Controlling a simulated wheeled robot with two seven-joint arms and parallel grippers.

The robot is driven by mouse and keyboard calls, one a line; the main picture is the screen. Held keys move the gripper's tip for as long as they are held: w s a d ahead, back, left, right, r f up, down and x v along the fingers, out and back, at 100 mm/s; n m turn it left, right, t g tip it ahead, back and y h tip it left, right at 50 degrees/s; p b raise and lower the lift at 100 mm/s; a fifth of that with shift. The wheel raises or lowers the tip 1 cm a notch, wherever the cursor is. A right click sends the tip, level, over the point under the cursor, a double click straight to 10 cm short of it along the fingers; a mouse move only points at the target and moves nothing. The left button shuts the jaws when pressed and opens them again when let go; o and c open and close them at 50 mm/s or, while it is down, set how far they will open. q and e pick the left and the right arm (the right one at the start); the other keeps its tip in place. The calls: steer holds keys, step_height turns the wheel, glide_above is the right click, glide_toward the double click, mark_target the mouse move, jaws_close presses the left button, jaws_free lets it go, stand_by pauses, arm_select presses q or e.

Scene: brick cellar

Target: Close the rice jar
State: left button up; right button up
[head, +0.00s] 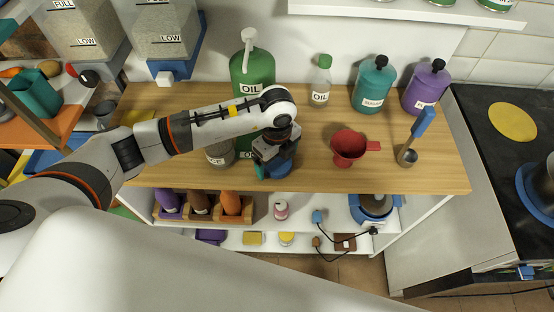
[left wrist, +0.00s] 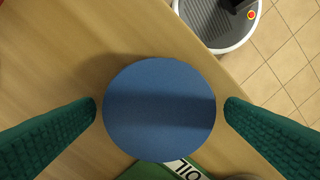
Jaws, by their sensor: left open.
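A round blue lid (head: 283,172) is at the front of the wooden counter, partly hidden by my left gripper (head: 272,163). In the left wrist view the lid (left wrist: 160,125) is a plain blue disc between the two teal fingers of the gripper (left wrist: 162,107), which are open on either side of it. My right gripper is not in view.
A green oil bottle (head: 252,70) stands behind the arm. The counter (head: 310,170) is clear beside the lid.

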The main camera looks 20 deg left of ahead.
mark_target(277, 161)
arm_select(q)
steer(key=shift+f, duration=0.15)
steer(key=c, duration=1.1)
steer(key=shift+c, duration=0.2)
step_height(277, 161, up, 10)
steer(key=b, duration=0.2)
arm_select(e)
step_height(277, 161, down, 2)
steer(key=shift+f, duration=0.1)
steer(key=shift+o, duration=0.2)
